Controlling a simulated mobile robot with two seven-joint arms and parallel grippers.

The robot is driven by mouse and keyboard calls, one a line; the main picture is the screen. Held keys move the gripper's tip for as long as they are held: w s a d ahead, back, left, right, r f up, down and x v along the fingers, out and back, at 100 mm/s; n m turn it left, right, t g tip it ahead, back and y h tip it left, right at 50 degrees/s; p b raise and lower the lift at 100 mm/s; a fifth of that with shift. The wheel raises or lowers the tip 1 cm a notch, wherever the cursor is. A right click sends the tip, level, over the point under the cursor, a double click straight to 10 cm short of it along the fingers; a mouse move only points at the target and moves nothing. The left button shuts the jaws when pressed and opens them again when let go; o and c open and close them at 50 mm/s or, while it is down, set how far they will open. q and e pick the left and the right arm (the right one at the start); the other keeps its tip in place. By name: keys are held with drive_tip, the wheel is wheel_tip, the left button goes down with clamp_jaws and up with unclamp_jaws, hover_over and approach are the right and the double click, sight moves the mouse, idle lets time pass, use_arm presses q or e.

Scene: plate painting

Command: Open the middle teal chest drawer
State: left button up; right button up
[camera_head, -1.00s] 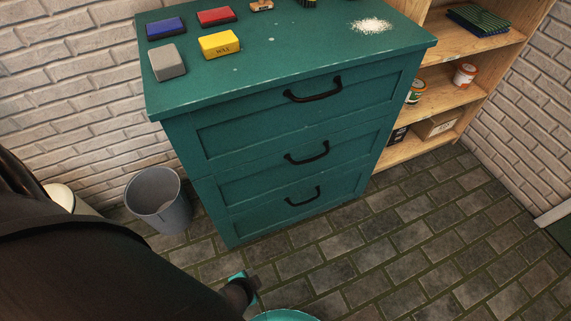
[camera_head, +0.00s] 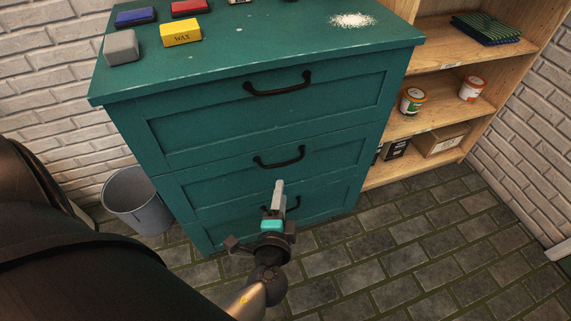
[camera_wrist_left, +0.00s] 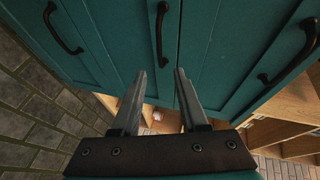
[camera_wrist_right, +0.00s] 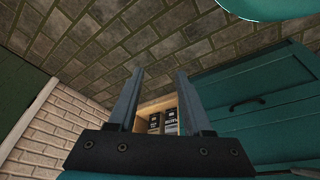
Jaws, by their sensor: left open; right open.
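The teal chest (camera_head: 140,125) has three closed drawers, each with a black bow handle. The middle drawer (camera_head: 215,183) has its handle (camera_head: 279,161) in plain view, and this handle also shows in the left wrist view (camera_wrist_left: 161,35). My left gripper (camera_head: 279,186) is open and empty, in front of the chest and just below the middle handle in the head view. In the left wrist view its fingers point toward that handle, which lies beyond the tips. The left gripper partly hides the bottom handle (camera_head: 292,204). My right gripper (camera_wrist_right: 160,73) is open and empty, away from the drawer fronts.
A grey bin (camera_head: 137,203) stands left of the chest. A wooden shelf (camera_head: 440,115) with cans and boxes stands at its right. Coloured blocks, including a yellow wax block (camera_head: 181,33), and white powder (camera_head: 352,20) lie on top. The floor at front right is clear.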

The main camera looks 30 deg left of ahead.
sight(286, 163)
use_arm(q)
drive_tip(key=shift+b+x, duration=1)
drive_tip(key=shift+x, duration=5.55)
use_arm(e)
drive_tip(key=shift+t, duration=0.4)
drive_tip(key=shift+w+r, duration=0.15)
drive_tip(key=shift+r, duration=0.95)
drive_tip(key=shift+w+r, duration=0.15)
drive_tip(key=shift+r, duration=0.95)
use_arm(q)
drive_tip(key=shift+d, duration=0.1)
clamp_jaws()
